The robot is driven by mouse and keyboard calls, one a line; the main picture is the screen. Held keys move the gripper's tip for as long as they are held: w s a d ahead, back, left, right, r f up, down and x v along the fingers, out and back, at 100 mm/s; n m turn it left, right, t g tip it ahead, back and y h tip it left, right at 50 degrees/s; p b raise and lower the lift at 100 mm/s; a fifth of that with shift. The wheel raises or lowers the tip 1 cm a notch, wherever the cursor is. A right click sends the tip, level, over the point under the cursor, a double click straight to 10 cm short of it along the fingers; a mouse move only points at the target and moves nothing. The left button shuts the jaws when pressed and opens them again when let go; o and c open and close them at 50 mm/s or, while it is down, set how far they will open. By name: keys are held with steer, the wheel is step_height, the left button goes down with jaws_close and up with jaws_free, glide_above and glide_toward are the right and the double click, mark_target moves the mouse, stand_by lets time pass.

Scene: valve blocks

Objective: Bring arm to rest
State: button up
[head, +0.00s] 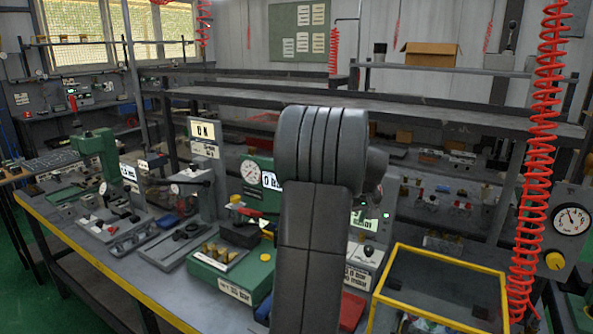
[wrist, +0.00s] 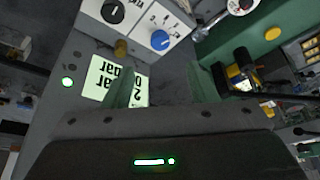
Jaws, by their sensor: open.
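My arm stands dark grey and upright in the middle of the head view, with its ribbed joint at the top. It hides part of the workbench (head: 75,235) behind it, and my gripper does not show there. In the wrist view my gripper (wrist: 163,85) shows as a dark body with a green light and two greenish fingers set apart. Nothing is seen between the fingers. Behind the left finger is a lit display panel (wrist: 100,80) with upside-down digits. I cannot tell how far the fingers are from it.
A green station with a dial gauge (head: 252,171) stands left of my arm. A yellow-rimmed bin (head: 447,257) and a red coiled hose (head: 538,150) are at the right. In the wrist view a blue knob (wrist: 160,40) and a black knob (wrist: 114,11) sit above the fingers.

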steer(key=x, duration=1.1)
steer(key=shift+s+p, duration=0.1)
steer(key=shift+p, duration=0.3)
